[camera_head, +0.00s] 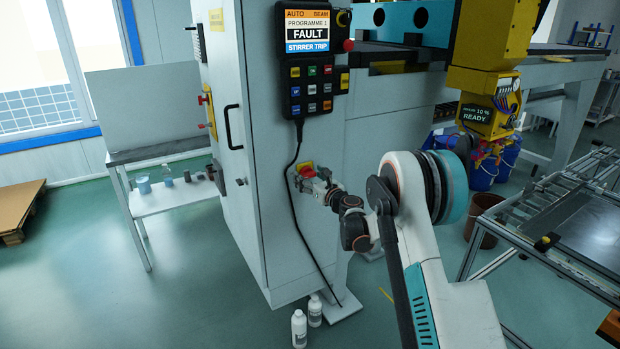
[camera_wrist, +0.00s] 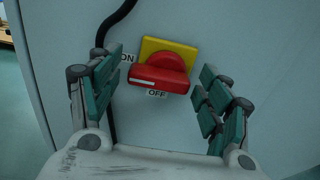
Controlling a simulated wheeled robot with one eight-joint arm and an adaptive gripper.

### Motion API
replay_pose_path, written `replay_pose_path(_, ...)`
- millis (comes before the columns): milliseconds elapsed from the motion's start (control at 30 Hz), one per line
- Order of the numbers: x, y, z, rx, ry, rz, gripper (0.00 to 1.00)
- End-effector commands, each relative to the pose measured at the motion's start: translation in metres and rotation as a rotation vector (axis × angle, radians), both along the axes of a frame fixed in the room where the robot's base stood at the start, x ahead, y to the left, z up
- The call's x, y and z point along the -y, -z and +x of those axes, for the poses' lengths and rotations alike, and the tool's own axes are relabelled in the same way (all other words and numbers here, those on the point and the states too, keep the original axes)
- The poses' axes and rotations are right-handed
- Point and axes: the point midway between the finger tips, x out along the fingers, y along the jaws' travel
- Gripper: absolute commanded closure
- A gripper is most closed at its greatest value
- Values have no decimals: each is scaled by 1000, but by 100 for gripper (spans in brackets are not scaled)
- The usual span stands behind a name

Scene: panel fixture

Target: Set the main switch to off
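The main switch is a red rotary handle (camera_wrist: 162,75) on a yellow plate (camera_wrist: 155,46), fixed to a grey cabinet side. In the wrist view its bar lies roughly level, with a pale mark at the left end, toward the ON label (camera_wrist: 127,58). The OFF label (camera_wrist: 157,93) is just below the bar. My gripper (camera_wrist: 160,88) is open, with one finger on each side of the handle and visible gaps between. In the head view the switch (camera_head: 306,170) is partly hidden by my gripper (camera_head: 313,184).
A black cable (camera_wrist: 112,25) runs down the cabinet behind my left finger. It hangs from a control pendant (camera_head: 307,60) reading FAULT, STIRRER TRIP. White bottles (camera_head: 299,328) stand on the floor below. A metal-framed table (camera_head: 530,240) is at the right.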

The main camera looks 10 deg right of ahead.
Motion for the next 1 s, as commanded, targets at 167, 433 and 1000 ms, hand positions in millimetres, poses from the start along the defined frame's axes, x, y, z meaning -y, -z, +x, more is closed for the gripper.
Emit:
replay_pose_path(167, 0, 0, 0, 0, 0, 0, 69)
replay_pose_path(433, 0, 0, 0, 4, 0, -13, 69)
replay_pose_path(1000, -1, 3, 0, 118, 0, -364, 69)
